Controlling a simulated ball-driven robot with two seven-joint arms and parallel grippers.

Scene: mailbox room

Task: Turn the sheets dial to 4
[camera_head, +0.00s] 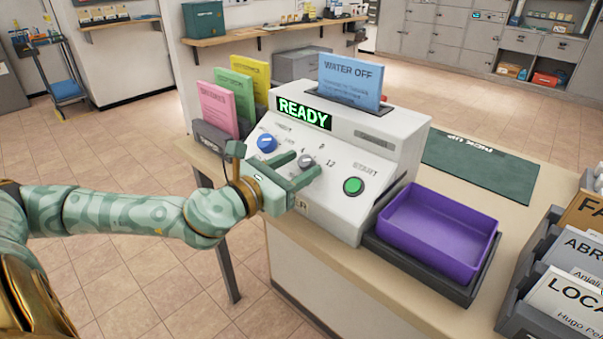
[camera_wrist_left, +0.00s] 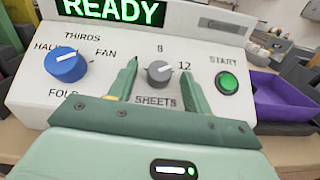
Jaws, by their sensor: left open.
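The grey sheets dial (camera_head: 306,161) sits on the sloped front of a white machine (camera_head: 350,133). In the left wrist view the dial (camera_wrist_left: 159,73) has a white mark pointing right and slightly up, toward 12. The 8 is above it and SHEETS is printed below. The 4 is not readable in the wrist view, where the left finger covers that side. My left gripper (camera_head: 307,165) is open, with one finger on each side of the dial; the wrist view (camera_wrist_left: 157,85) shows gaps between the fingers and the knob. My right gripper is not in view.
A blue fold dial (camera_head: 267,142) is left of the sheets dial, and a green START button (camera_head: 353,186) is right. The display (camera_head: 304,113) reads READY. A blue WATER OFF stack (camera_head: 350,80) stands on top. A purple tray (camera_head: 440,224) sits to the right.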

